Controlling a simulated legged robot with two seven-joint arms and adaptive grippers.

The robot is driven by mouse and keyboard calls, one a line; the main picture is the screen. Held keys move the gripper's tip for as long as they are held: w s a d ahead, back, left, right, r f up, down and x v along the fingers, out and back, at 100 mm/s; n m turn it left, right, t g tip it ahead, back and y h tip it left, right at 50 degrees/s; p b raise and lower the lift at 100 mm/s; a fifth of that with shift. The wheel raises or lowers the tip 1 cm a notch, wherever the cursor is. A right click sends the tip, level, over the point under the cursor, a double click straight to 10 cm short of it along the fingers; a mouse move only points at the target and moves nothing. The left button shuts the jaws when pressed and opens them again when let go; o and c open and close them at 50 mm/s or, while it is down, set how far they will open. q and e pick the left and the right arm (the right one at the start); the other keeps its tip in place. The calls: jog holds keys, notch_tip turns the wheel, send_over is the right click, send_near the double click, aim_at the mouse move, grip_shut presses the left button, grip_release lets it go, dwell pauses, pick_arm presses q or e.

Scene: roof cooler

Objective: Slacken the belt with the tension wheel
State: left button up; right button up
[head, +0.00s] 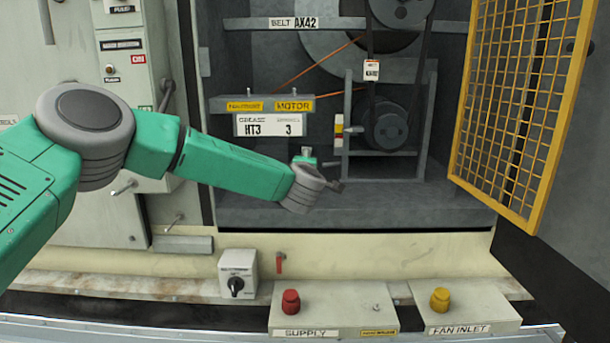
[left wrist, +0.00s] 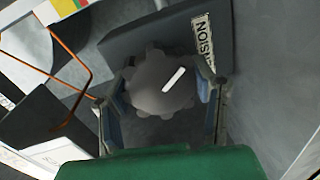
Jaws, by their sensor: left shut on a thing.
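The tension wheel (left wrist: 160,82) is a grey, lobed knob with a white mark that slants up to the right. It sits by a dark plate with a partly cut-off label ending in "SION" (left wrist: 203,42). My left gripper (left wrist: 163,103) has its fingers on either side of the wheel, shut on it. In the head view the left arm's wrist reaches into the open cabinet low beside the motor frame, and it hides most of the gripper and wheel. The dark belt (head: 370,35) runs between the large upper pulley and the lower motor pulley (head: 386,125). My right gripper is not in view.
A yellow mesh door (head: 520,90) stands open on the right. A motor label bar (head: 262,104) is above my left forearm. Supply (head: 335,310) and fan inlet (head: 465,308) boxes with red and yellow knobs stand in front. The cabinet floor (head: 400,208) is clear at right.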

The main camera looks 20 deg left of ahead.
pick_arm(q)
jog(key=n+b, duration=0.1)
jog(key=f+n+b, duration=0.1)
jog(key=n, duration=0.1)
jog(key=shift+d+f+h+b, duration=0.15)
jog(key=shift+d+h+b, duration=0.05)
jog(key=shift+h+b, duration=0.2)
jog(key=shift+r+n+b, duration=0.2)
jog(key=shift+n+b, duration=0.8)
jog(key=o, duration=1.2)
jog(key=shift+c, duration=0.2)
jog(key=shift+w+a+r, duration=0.1)
jog(key=shift+r, duration=0.05)
jog(key=shift+r, duration=0.15)
jog(key=shift+s, duration=0.2)
jog(key=f+v, duration=0.1)
jog(key=v, duration=1)
jog(key=shift+s+r, duration=0.15)
jog(key=shift+s, duration=0.2)
